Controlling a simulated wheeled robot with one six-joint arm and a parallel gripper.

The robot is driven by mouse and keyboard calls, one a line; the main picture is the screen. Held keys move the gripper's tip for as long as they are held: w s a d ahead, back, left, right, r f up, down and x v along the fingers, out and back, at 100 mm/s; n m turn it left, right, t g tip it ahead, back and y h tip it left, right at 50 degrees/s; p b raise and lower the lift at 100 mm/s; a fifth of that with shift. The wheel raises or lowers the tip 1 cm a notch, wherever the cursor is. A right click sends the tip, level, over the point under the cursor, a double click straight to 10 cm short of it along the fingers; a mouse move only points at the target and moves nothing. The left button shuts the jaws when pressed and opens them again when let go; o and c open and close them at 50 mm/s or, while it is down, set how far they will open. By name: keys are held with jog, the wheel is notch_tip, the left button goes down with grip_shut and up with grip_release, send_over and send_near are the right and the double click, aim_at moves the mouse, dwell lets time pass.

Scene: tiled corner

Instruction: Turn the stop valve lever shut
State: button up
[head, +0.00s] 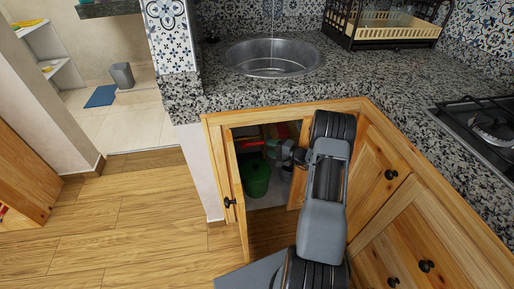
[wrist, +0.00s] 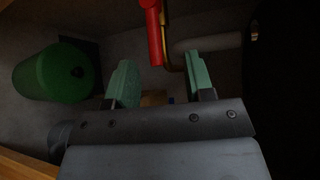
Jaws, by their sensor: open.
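The stop valve lever (wrist: 154,34) is a red handle in the wrist view, at the top centre, with a thin brass-coloured part beside it. My gripper (wrist: 161,78) is open, its two green-padded fingers apart. The lever's lower end shows between and a little above the fingertips in the picture; I cannot tell whether it touches them. In the head view my arm reaches through the open cabinet door under the sink, and my gripper (head: 272,150) is partly in shadow inside. The valve body is not clear in either view.
A green container (wrist: 52,73) lies to the left of the fingers in the wrist view. The wooden cabinet door (head: 239,195) stands open left of my arm. The granite counter (head: 225,97) with the sink (head: 273,58) is above. A thin vertical stream shows over the sink.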

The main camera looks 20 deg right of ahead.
aim_at(253, 144)
jog(key=w+a+f+b, duration=0.1)
jog(key=w+a+f, duration=0.1)
jog(key=w, duration=0.4)
jog(key=shift+w+a+f+m+t+h, duration=0.25)
jog(key=shift+a+f+m+t+h, duration=0.05)
jog(key=shift+a, duration=0.35)
jog(key=shift+c, duration=0.5)
grip_shut()
